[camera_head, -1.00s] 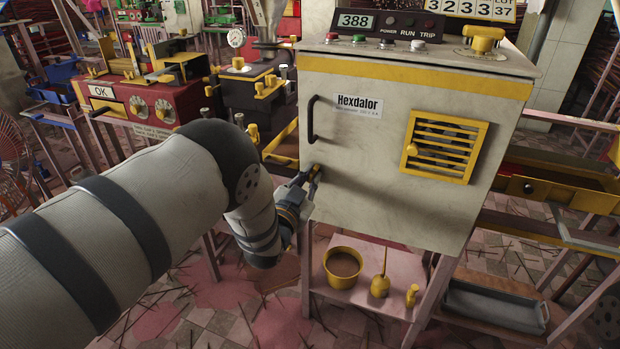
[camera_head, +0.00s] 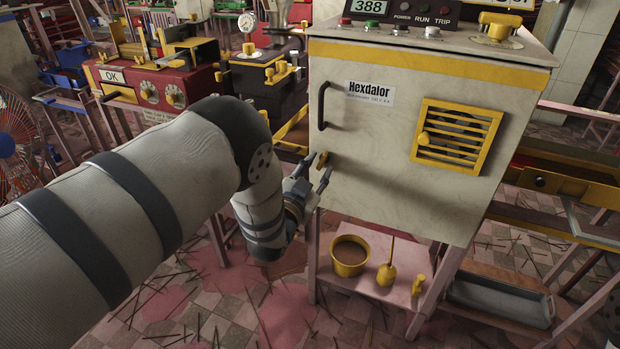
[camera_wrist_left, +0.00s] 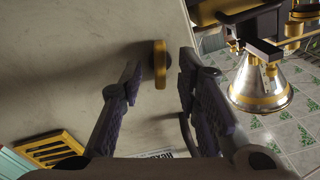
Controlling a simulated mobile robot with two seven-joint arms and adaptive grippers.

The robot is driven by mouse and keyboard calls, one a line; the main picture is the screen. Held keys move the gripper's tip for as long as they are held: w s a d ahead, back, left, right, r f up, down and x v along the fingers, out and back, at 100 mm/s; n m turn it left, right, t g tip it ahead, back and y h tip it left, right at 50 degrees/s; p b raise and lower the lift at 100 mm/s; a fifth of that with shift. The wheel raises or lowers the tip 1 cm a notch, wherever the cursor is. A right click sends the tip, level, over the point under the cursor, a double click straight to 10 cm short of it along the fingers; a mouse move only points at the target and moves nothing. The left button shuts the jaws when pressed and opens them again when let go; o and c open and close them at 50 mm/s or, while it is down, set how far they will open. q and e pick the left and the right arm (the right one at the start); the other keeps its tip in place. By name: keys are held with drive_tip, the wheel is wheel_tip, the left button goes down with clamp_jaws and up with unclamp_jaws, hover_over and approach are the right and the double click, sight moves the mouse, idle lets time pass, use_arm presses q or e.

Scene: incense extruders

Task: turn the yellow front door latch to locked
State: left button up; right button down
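The yellow latch (camera_head: 322,159) sits low on the left side of the cream cabinet door (camera_head: 380,190), below the dark handle. It looks roughly upright, with a slight tilt in the head view. My left gripper (camera_head: 317,167) is open at the latch, with its dark fingers spread to either side. In the left wrist view, the latch (camera_wrist_left: 160,64) shows between the tips of the open gripper (camera_wrist_left: 160,72); a gap shows on each side, and I see no finger gripping it. My right gripper is out of view.
A dark door handle (camera_head: 321,106) stands out above the latch. A yellow vent (camera_head: 456,136) is to its right. A yellow bowl (camera_head: 349,257) and an oil can (camera_head: 387,270) stand on the shelf below. A red machine (camera_head: 150,88) stands at the left.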

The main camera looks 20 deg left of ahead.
use_arm(q)
drive_tip(key=s, duration=1)
drive_tip(key=shift+s+a, duration=0.2)
drive_tip(key=shift+a, duration=0.15)
